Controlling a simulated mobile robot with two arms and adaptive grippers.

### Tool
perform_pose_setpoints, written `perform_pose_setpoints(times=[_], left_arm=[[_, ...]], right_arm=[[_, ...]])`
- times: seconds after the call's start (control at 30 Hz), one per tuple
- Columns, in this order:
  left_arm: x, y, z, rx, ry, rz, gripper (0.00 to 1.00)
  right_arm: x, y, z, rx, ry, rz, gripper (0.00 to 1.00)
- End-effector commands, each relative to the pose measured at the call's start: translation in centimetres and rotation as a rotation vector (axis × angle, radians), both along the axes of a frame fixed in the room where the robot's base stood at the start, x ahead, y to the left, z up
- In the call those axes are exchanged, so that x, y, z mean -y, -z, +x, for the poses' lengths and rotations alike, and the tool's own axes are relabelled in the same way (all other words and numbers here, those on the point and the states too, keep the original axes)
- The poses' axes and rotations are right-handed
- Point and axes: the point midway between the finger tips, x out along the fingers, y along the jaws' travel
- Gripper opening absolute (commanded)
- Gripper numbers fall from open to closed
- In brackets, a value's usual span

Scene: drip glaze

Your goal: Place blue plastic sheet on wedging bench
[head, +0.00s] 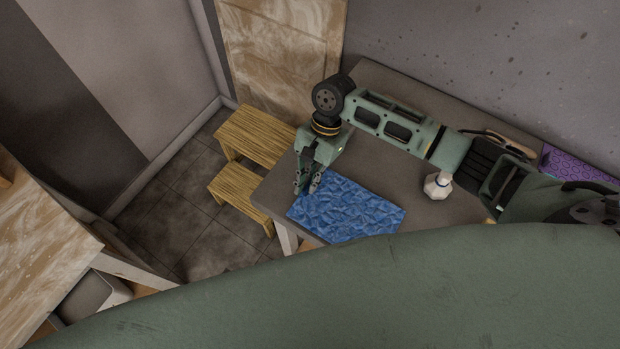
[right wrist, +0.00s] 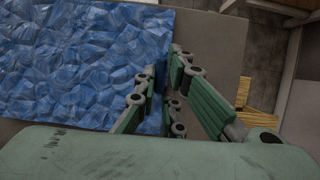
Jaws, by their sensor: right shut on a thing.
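The blue plastic sheet (head: 350,212) has a crinkled surface and lies flat at the front edge of a grey-topped table (head: 400,165). My right gripper (head: 307,190) reaches over the table and points down at the sheet's left corner. In the right wrist view the sheet (right wrist: 80,65) fills the left side, and its edge runs between the fingers of my right gripper (right wrist: 168,75), which is shut on it. The sheet's near edge is partly hidden in the head view. My left gripper is out of view. I cannot tell which surface is the wedging bench.
A white bottle-like object (head: 438,185) and a purple patterned sheet (head: 580,168) are on the grey table. A yellow wooden step stool (head: 240,195) stands close to its left side. A wood-topped surface (head: 35,260) is at the far left. Tiled floor lies between.

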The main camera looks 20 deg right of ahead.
Motion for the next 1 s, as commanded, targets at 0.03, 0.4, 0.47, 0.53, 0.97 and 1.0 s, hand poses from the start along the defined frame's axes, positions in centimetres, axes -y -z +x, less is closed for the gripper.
perform_pose_setpoints(times=[0.03, 0.4, 0.47, 0.53, 0.97, 1.0], left_arm=[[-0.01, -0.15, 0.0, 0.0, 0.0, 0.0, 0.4], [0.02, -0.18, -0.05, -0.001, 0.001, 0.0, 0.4], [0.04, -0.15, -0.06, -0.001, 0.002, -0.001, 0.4], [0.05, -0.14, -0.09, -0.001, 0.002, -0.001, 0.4], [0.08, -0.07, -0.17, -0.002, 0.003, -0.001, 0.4], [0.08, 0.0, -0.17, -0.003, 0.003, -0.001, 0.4]], right_arm=[[0.03, 0.33, 0.01, -0.001, 0.001, -0.001, 0.0], [0.03, 0.81, 0.02, 0.001, 0.0, 0.001, 0.0], [0.04, 0.85, 0.06, 0.001, 0.0, 0.0, 0.12], [0.05, 0.84, 0.05, 0.001, 0.0, 0.0, 0.18], [0.05, 0.7, 0.06, 0.002, -0.001, 0.0, 0.28], [0.06, 0.52, 0.08, 0.003, 0.0, 0.0, 0.28]])
